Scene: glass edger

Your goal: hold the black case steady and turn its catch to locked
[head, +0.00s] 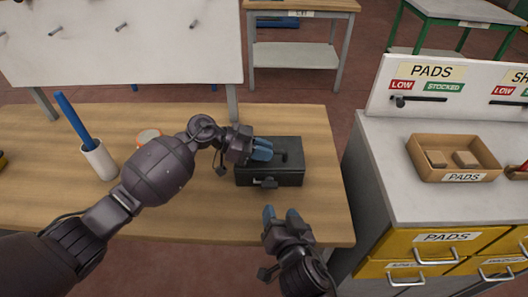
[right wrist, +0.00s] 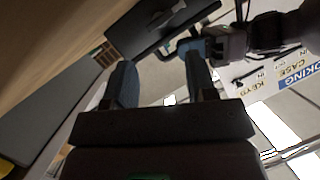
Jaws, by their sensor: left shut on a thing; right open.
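The black case (head: 285,176) lies closed near the right end of the wooden table. Its catch (head: 265,183) is a small grey piece on the front face; I cannot tell its exact setting. My left gripper (head: 262,150) is shut on the case at its top, by the handle, and its fingers hide part of the lid. My right gripper (head: 281,214) is open and empty, in front of and below the catch, apart from the case. In the right wrist view, the case (right wrist: 135,30) shows at the top, beyond the open fingers (right wrist: 160,84).
A grey counter (head: 385,150) with a cardboard pads box (head: 437,141) stands to the right. The table (head: 322,205) is bare around the case.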

